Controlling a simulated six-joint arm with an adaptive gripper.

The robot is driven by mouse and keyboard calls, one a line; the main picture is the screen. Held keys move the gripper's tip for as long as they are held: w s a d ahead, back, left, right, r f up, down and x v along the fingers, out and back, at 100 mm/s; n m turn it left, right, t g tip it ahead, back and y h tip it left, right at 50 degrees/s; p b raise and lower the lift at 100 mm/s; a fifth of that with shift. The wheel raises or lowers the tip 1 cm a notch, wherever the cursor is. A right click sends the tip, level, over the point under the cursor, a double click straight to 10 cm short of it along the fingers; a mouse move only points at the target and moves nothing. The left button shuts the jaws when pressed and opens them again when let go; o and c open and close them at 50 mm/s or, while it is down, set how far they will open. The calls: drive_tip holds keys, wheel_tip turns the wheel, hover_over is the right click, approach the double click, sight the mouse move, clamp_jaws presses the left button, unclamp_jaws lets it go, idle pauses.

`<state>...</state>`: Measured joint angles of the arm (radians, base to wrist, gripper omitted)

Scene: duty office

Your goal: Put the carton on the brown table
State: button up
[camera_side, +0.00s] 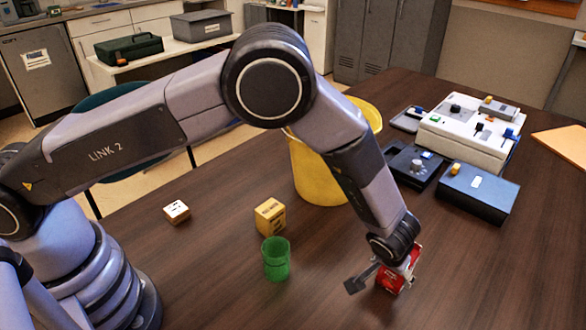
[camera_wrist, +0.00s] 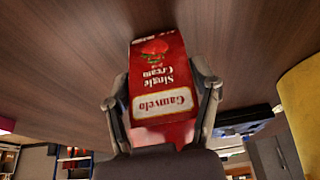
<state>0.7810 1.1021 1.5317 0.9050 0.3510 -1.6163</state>
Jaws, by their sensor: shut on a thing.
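The gripper hides part of the carton in the side view. The brown table (camera_side: 330,262) is dark wood and fills most of the side view. The carton is low over its front right part; I cannot tell whether it touches the wood.
A green cup (camera_side: 276,260) and a yellow box (camera_side: 270,216) stand left of my gripper. A small white block (camera_side: 176,211) lies farther left. A yellow bin (camera_side: 312,172) stands behind my arm. Control boxes (camera_side: 478,197) sit at the back right. The table's right front is clear.

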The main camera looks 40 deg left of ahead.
drive_tip(key=shift+f, duration=0.45)
drive_tip(key=o, duration=1.3)
drive_tip(key=shift+r, duration=0.1)
drive_tip(key=v, duration=1.1)
drive_tip(key=s+a+r+n, duration=0.1)
drive_tip(key=s+a+r, duration=0.2)
drive_tip(key=a+r, duration=1.95)
drive_tip(key=shift+m+t, duration=0.5)
drive_tip(key=shift+t, duration=0.1)
drive_tip(key=s+a+r, duration=0.1)
drive_tip(key=s+a, duration=0.3)
drive_tip(key=s, duration=0.2)
drive_tip(key=s+a+r, duration=0.2)
drive_tip(key=s+a, duration=0.2)
drive_tip(key=s, duration=0.3)
drive_tip(key=s+a+r, duration=0.1)
drive_tip(key=s+a, duration=0.3)
drive_tip(key=s, duration=0.3)
drive_tip(key=shift+s+a+r, duration=0.25)
drive_tip(key=shift+r, duration=0.1)
